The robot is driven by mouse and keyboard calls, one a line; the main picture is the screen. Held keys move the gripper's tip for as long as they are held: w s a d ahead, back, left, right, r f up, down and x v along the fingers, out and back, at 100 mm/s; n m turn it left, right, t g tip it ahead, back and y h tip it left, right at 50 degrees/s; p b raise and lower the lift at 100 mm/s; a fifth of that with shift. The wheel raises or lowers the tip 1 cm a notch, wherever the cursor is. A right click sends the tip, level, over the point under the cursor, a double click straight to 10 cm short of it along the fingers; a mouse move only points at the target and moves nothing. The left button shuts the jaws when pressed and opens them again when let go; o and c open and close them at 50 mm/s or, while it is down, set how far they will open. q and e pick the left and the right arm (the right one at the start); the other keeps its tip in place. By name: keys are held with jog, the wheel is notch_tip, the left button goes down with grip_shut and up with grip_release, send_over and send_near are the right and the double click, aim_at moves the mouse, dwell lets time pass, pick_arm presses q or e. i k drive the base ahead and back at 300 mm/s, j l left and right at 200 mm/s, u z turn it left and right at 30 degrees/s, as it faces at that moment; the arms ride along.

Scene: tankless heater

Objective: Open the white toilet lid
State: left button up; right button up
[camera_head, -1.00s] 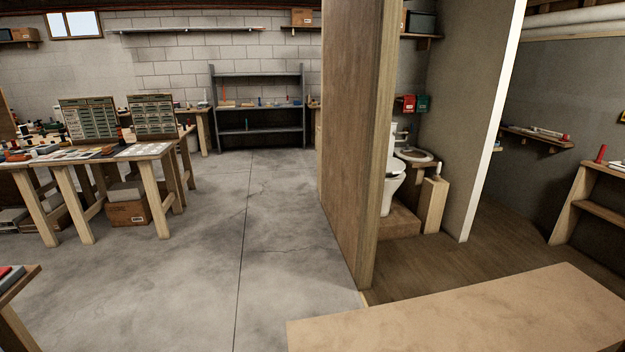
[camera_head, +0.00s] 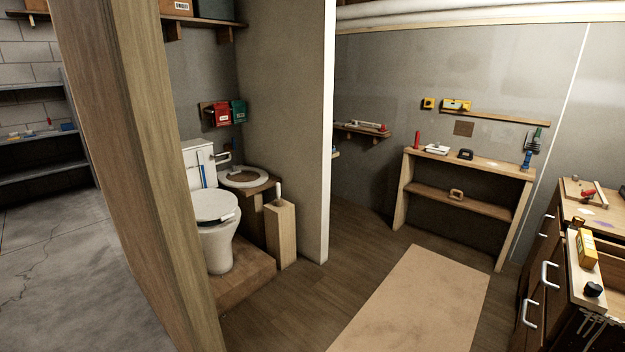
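The white toilet (camera_head: 219,246) stands on a low wooden platform (camera_head: 240,283) in a narrow nook at centre left. Its round white lid (camera_head: 216,206) lies flat, down over the bowl. A small dark-edged object or fitting shows at the lid's right front edge; I cannot tell what it is. The white tank (camera_head: 201,165) stands behind the lid, with a blue strip on its front. Neither of my grippers is in view.
A wooden partition (camera_head: 136,170) stands left of the toilet, and a grey wall (camera_head: 281,120) right of it. A wooden post (camera_head: 280,234) and a small sink counter (camera_head: 246,179) crowd its right side. A tan board or mat (camera_head: 415,305) covers floor at the front. Drawers (camera_head: 541,290) stand at right.

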aim_at(208, 204)
jog(key=i+z, duration=0.45)
jog(key=i, duration=1.25)
